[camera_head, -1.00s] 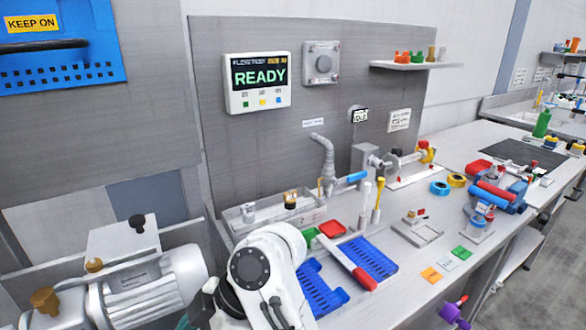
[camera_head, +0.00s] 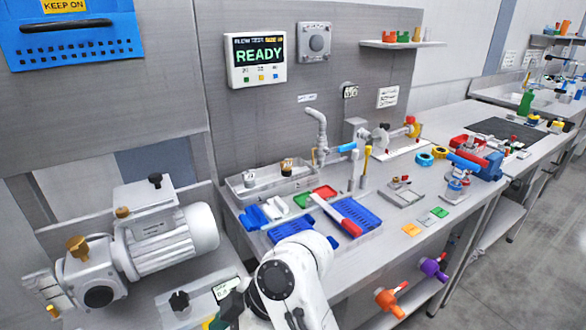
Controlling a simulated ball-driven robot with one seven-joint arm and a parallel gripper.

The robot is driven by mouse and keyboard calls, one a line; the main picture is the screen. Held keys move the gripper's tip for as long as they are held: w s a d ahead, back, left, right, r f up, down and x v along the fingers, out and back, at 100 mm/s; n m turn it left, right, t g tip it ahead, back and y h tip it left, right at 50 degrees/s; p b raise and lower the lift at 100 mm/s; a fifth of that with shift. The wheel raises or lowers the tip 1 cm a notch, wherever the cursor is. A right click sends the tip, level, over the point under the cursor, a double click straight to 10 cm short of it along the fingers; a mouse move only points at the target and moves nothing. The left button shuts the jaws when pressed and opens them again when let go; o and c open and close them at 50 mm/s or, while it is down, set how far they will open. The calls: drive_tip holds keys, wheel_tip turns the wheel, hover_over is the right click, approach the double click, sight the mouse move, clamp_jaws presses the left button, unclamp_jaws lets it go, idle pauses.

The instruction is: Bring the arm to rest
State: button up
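My white arm (camera_head: 290,280) rises from the bottom edge, in front of the bench. Its rounded joint with a dark round cap stands just before the blue trays. The end of the arm is not visible, so my gripper and anything in it cannot be seen. A dark part shows beside the arm at its left, too unclear to name.
The bench carries a blue tray (camera_head: 292,229), a red-and-white tool (camera_head: 338,215), a faucet (camera_head: 320,130) and a vise (camera_head: 485,163). A motor (camera_head: 165,242) stands at left. A READY display (camera_head: 258,60) hangs above. Open floor lies right.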

drive_tip(key=s+d+f+m+t+h+p, duration=0.1)
drive_tip(key=s+d+f+m+t+h, duration=0.15)
drive_tip(key=d+f+m, duration=0.65)
drive_tip(key=s+d+f+m+t+h, duration=0.1)
drive_tip(key=s+d+f+m, duration=0.3)
drive_tip(key=d, duration=0.9)
drive_tip(key=s+d+f+m+h, duration=0.3)
drive_tip(key=s+d+m+h, duration=0.2)
drive_tip(key=s+d, duration=1)
drive_tip(key=d+m, duration=0.2)
drive_tip(key=shift+s+m+p, duration=0.3)
drive_tip(key=shift+s+p, duration=0.05)
drive_tip(key=shift+s, duration=0.05)
drive_tip(key=shift+f, duration=0.1)
